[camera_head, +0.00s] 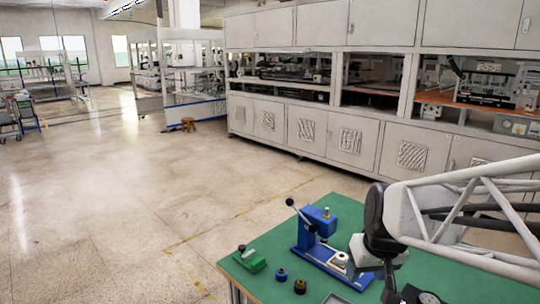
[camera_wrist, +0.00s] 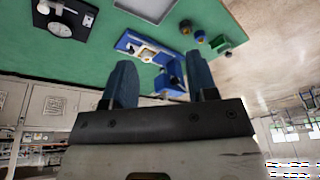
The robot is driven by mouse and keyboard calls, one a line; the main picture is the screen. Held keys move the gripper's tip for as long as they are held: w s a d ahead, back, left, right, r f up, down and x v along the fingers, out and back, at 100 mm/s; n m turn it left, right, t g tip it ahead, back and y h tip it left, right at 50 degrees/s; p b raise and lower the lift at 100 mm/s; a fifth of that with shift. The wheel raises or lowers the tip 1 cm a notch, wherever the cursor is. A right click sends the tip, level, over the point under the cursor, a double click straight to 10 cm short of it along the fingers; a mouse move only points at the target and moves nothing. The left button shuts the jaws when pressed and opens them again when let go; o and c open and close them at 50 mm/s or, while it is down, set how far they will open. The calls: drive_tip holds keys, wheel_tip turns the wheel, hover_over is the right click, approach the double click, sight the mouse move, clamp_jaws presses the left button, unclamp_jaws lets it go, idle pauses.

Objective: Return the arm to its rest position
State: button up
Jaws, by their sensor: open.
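My gripper (camera_wrist: 157,62) is open in the wrist view, its two dark blue-grey fingers apart with nothing between them. The fingers point toward the green-topped table, above and apart from it. In the head view my arm comes in from the right edge over the table (camera_head: 345,212); the gripper end is low at the right, where the fingers are hard to make out. A blue lever press (camera_head: 318,252) stands on the table to the left of my arm; it also shows beyond the fingers in the wrist view (camera_wrist: 132,46).
A green block fixture (camera_head: 250,260) and two small knobbed parts (camera_head: 300,286) sit near the table's left edge. A grey tray (camera_wrist: 150,8) and a black device with a white disc (camera_wrist: 65,18) also lie on the table. Grey cabinets (camera_head: 300,125) line the back. The floor at left is clear.

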drive_tip(key=s+a+r+m+h, duration=0.1)
drive_tip(key=s+r, duration=0.1)
drive_tip(key=s, duration=1.1)
drive_tip(key=shift+a+g, duration=0.15)
drive_tip(key=shift+g, duration=0.15)
